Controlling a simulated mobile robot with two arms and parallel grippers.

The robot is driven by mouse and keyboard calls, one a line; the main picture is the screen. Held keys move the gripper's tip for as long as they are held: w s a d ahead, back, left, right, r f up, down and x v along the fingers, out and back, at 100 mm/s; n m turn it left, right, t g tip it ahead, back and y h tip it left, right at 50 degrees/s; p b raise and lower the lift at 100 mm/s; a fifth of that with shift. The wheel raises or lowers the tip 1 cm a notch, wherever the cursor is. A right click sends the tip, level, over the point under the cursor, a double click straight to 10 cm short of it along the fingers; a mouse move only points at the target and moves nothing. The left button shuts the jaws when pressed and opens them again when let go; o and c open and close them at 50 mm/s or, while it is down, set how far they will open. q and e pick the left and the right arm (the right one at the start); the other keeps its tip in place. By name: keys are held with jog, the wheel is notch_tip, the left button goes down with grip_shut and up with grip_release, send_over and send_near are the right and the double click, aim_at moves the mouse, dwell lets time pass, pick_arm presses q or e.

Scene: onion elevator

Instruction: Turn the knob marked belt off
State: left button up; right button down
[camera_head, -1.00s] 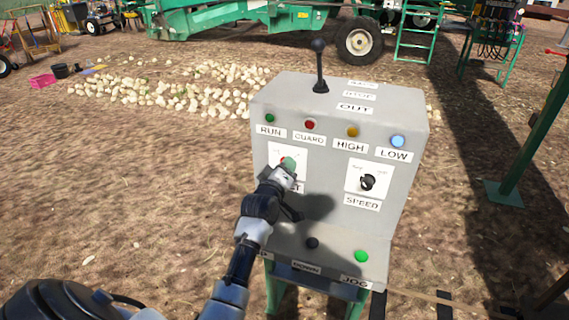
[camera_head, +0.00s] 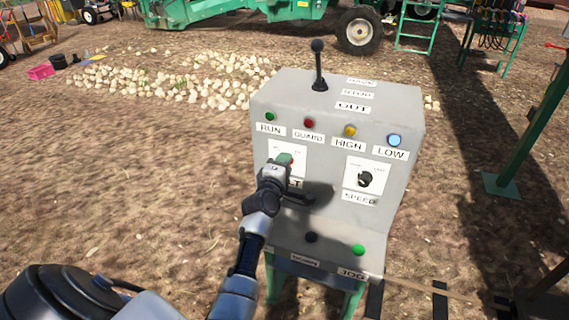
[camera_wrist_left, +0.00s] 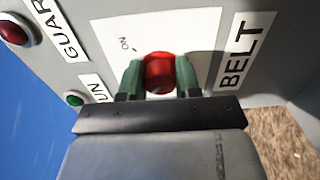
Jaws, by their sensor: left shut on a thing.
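The belt knob (camera_wrist_left: 159,72) is red and round, on a white plate beside the BELT label (camera_wrist_left: 245,55) in the left wrist view. An "ON" mark shows on the plate near it. My left gripper (camera_wrist_left: 160,78) has its green fingers on both sides of the knob, shut on it. In the head view my left gripper (camera_head: 284,160) covers the knob and part of the label on the grey control box (camera_head: 395,110). The knob's pointer direction cannot be made out. My right gripper is not in view.
A black SPEED knob (camera_head: 365,179) sits to the right. Above are RUN, GUARD, HIGH and LOW lamps, and a black lever (camera_head: 319,65) stands on top. A black button (camera_head: 311,237) and a green JOG button (camera_head: 358,249) sit below. Onions (camera_head: 190,85) lie behind.

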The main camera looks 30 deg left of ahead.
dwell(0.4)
pick_arm(q)
jog(key=o, duration=0.9)
jog(key=shift+o, duration=0.2)
jog(key=b+v, duration=0.1)
jog(key=v, duration=0.9)
jog(key=shift+s, duration=0.35)
jog(key=shift+d, duration=0.15)
